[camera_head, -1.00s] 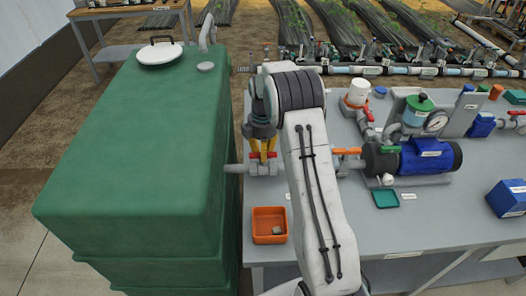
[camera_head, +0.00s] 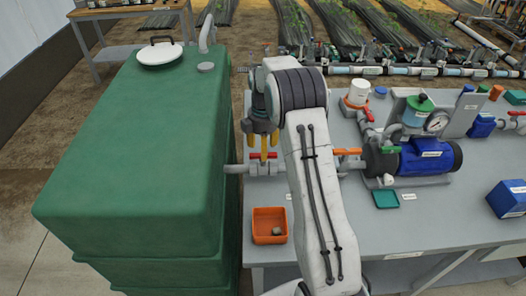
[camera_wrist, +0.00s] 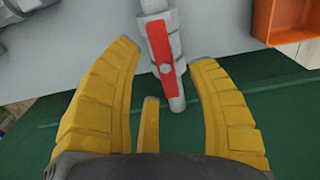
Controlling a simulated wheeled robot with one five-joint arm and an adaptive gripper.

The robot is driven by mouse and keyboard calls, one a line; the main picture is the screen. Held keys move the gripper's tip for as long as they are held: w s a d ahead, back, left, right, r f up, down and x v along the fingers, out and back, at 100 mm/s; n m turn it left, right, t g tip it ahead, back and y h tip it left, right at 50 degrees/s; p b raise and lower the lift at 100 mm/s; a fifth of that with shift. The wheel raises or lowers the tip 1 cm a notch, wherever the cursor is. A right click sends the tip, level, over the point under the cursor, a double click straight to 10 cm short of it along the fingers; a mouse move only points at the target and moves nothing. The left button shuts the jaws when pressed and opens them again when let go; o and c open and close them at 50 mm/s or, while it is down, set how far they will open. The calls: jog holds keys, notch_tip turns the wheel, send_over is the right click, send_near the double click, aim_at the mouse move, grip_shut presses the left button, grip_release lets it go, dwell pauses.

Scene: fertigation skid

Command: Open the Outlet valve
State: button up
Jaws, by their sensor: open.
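The valve with a red lever handle (camera_wrist: 161,45) sits on a grey pipe beside the green tank (camera_head: 140,140). In the wrist view the handle lies roughly along the pipe. No label for it is readable. In the head view the red handle (camera_head: 255,156) shows partly behind my fingers. My gripper (camera_head: 266,152) is open and points down above the valve. In the wrist view its yellow fingers (camera_wrist: 164,53) are spread, one on each side of the handle, with gaps to it. I cannot tell how far the fingertips are above the handle.
An orange tray (camera_head: 269,226) holding a small grey piece is on the bench (camera_head: 430,215) near the valve. A blue pump (camera_head: 430,157) with an orange-handled valve (camera_head: 347,152) stands to the right of my arm. The green tank borders the left side.

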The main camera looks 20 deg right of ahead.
notch_tip(320, 180, up, 10)
dwell(0.5)
jog(key=shift+f, duration=0.1)
dwell(0.4)
jog(key=s+a+f+m+g, duration=0.1)
jog(key=s+f+m, duration=0.2)
jog(key=s+m, duration=0.3)
jog(key=s+a+f+m, duration=0.2)
jog(key=s+f+m, duration=0.2)
jog(key=m, duration=0.5)
jog(key=s+a+r+t, duration=0.1)
jog(key=s+a+r, duration=0.1)
jog(key=s+r, duration=0.2)
jog(key=s+a+r+t, duration=0.2)
jog(key=s+a+r, duration=0.1)
jog(key=s, duration=0.7)
jog(key=s+a+r+n+t, duration=0.1)
jog(key=s+a+r, duration=0.2)
jog(key=s+r, duration=0.2)
jog(key=s, duration=0.2)
jog(key=shift+s+r+t, duration=0.35)
jog(key=shift+t, duration=0.05)
